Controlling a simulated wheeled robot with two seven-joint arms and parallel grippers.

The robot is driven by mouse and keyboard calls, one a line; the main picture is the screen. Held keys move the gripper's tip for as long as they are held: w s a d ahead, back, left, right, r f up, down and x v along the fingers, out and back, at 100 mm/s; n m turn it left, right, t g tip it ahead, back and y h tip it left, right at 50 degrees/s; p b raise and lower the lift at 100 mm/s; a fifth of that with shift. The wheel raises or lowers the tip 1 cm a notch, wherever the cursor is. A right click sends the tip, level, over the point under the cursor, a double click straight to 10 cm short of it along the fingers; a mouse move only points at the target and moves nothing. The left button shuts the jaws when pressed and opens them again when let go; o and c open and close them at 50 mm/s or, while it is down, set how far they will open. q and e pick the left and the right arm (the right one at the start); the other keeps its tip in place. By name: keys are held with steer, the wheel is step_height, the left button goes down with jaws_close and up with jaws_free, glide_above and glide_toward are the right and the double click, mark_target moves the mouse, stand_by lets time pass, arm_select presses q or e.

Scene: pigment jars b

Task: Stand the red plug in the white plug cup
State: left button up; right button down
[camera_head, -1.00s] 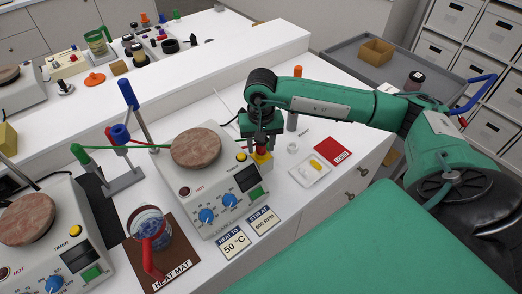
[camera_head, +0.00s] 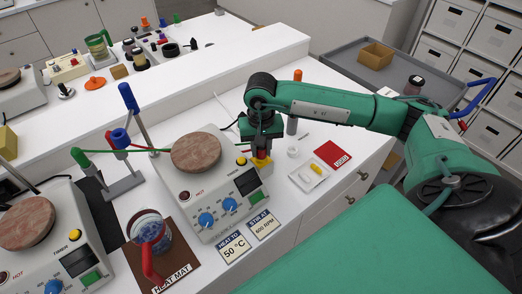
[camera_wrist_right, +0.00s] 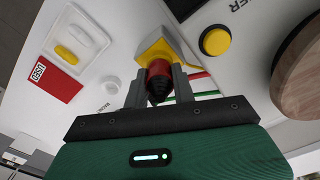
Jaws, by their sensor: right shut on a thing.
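The red plug (camera_wrist_right: 158,72) with a dark tip is between the fingers of my right gripper (camera_wrist_right: 158,88), which is shut on it. In the head view my right gripper (camera_head: 261,148) is by the right edge of the hot plate, and only a little red shows below it. A yellow block (camera_wrist_right: 163,45) is right at the far end of the plug; I cannot tell whether the plug is still seated in it. The white plug cup (camera_head: 292,152) appears as a small white ring, apart from the gripper; it also shows in the wrist view (camera_wrist_right: 113,85). My left gripper is out of view.
A white dish (camera_head: 301,183) with yellow and white pieces and a red card (camera_head: 332,154) lie right of the cup. The hot plate (camera_head: 225,185) stands close left of the gripper. A dark cylinder (camera_head: 292,123) stands behind the cup.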

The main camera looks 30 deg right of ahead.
steer(key=shift+r, duration=0.9)
steer(key=shift+r+p, duration=0.7)
steer(key=shift+r, duration=1.45)
